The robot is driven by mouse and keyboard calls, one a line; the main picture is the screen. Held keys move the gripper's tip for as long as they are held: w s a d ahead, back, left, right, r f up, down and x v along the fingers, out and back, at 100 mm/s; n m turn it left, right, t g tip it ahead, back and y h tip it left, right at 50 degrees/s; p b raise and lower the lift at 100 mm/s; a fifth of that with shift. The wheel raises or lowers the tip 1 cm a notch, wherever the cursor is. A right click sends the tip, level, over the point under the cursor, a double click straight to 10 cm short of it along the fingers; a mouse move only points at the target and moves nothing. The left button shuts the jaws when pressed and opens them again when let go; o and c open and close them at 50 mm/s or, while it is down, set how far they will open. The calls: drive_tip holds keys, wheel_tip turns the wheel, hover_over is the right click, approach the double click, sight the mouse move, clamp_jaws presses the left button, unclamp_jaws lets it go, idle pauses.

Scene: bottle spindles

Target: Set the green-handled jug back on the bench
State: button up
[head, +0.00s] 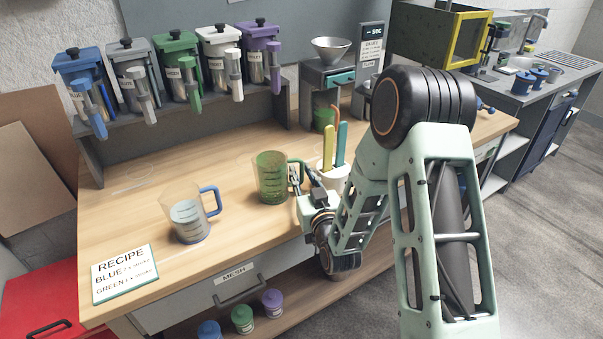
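The green-handled jug (271,178) is a clear, green-tinted jug with dark measuring marks, upright at the middle of the bench (140,208). Its base looks to be at or very near the bench top; I cannot tell whether it touches. Its green handle (298,163) points right, toward my arm. My gripper (301,176) is at the handle, with its fingers beside the handle's lower part. The fingers are small here and partly overlap the handle, so I cannot tell whether they are closed on it.
A blue-handled jug (187,217) stands to the left, partly filled. A recipe card (124,274) lies at the front left. A white pot with colored sticks (334,177) is close behind my gripper. Dispensers (180,70) line the back shelf. Bare bench lies between the jugs.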

drive_tip(key=shift+r, duration=0.1)
drive_tip(key=shift+r+p, duration=0.1)
drive_tip(key=shift+p, duration=0.2)
drive_tip(key=v, duration=0.9)
drive_tip(key=shift+s+r+b, duration=0.1)
drive_tip(key=shift+s+b, duration=0.1)
drive_tip(key=shift+b, duration=0.2)
drive_tip(key=shift+p+v, duration=1.25)
drive_tip(key=shift+p, duration=1.4)
drive_tip(key=shift+f, duration=0.2)
